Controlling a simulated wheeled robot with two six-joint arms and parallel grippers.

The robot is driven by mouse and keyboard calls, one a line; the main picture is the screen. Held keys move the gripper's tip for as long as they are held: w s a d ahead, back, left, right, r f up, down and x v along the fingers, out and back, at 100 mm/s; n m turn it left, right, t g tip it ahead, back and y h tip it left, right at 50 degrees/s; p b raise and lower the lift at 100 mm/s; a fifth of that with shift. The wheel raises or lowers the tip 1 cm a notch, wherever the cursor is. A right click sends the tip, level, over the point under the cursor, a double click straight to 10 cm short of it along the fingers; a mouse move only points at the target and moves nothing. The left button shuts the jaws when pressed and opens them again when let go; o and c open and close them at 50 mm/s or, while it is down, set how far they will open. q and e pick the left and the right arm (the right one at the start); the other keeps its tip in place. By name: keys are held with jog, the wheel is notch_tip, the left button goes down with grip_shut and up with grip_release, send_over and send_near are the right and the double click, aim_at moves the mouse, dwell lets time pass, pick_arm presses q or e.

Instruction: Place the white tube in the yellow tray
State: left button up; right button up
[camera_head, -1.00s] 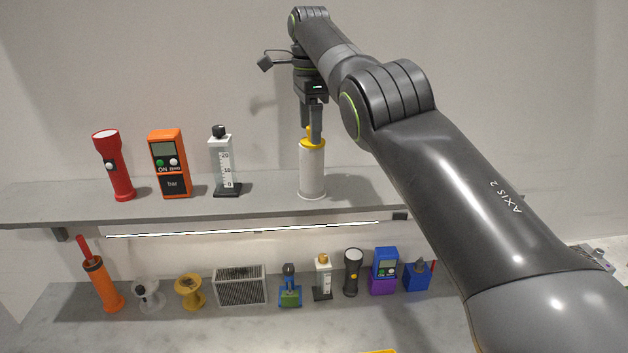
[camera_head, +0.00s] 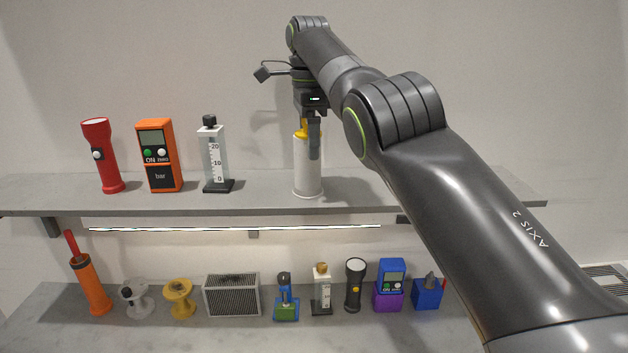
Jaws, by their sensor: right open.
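The white tube (camera_head: 306,180), a white cylinder with a yellow top, stands upright on the upper grey shelf. My right gripper (camera_head: 309,148) is open and lowered at the tube's upper part. One dark finger shows in front of the tube; the other finger is hidden, so I cannot tell whether they touch it. My left gripper is not in view. The yellow tray is not in view.
On the shelf (camera_head: 262,200), left of the tube, stand a red flashlight (camera_head: 101,155), an orange meter (camera_head: 160,178) and a scaled bottle (camera_head: 213,158). Several items line the lower counter (camera_head: 230,335), including a grey grille box (camera_head: 232,295). My right arm covers the right side.

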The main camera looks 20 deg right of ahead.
jog(key=shift+c, duration=0.3)
jog(key=shift+a, duration=0.15)
jog(key=c, duration=1.5)
jog(key=shift+r, duration=0.15)
